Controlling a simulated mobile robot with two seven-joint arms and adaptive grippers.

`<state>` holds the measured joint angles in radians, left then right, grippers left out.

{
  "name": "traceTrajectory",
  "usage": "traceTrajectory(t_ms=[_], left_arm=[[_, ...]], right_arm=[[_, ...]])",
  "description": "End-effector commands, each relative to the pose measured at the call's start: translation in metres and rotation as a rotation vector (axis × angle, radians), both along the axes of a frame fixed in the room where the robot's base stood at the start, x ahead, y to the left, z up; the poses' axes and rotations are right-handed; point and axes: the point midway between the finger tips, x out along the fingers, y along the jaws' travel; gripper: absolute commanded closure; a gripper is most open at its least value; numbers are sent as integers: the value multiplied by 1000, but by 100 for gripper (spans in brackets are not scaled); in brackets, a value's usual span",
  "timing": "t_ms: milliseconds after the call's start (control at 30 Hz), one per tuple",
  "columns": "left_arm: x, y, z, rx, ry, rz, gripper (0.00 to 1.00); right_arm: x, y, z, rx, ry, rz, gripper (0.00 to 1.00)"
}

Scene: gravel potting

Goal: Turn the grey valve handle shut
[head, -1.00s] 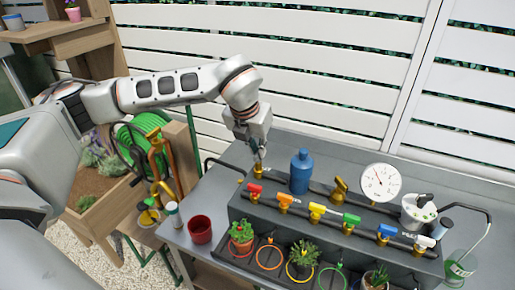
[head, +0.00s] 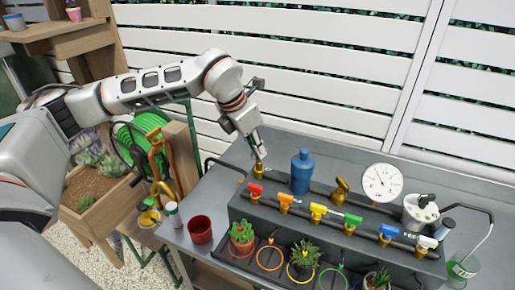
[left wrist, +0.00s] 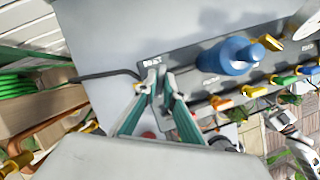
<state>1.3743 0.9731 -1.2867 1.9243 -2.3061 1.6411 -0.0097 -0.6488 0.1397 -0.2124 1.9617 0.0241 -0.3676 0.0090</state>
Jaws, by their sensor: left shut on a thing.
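My left gripper (head: 259,156) reaches down to the brass valve (head: 260,173) at the left end of the pipework, behind the red handle. Its fingers are shut on the grey valve handle, which is mostly hidden by the fingertips. In the left wrist view the two fingers of my left gripper (left wrist: 162,84) close together beside a small printed label on the dark box. The exact angle of the grey handle cannot be made out.
A blue bottle (head: 301,172) stands close to the right of my left gripper. A row of coloured valve handles, a round white gauge (head: 382,183) and several potted plants are further right and in front. A red pot (head: 200,231) stands at the left front.

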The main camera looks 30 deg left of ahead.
Motion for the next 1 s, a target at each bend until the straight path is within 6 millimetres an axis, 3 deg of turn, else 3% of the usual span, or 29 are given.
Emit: traceTrajectory(t_ms=[467, 700, 1000], left_arm=[[3, 3, 4, -2, -2, -448, 100], [5, 3, 3, -1, -2, -674, 100], [6, 3, 3, 0, -5, -907, 100]], right_arm=[[1, -2, 27, -2, -1, -2, 56], [-8, -20, 15, -30, 41, -28, 56], [-12, -23, 11, -32, 56, -40, 56]])
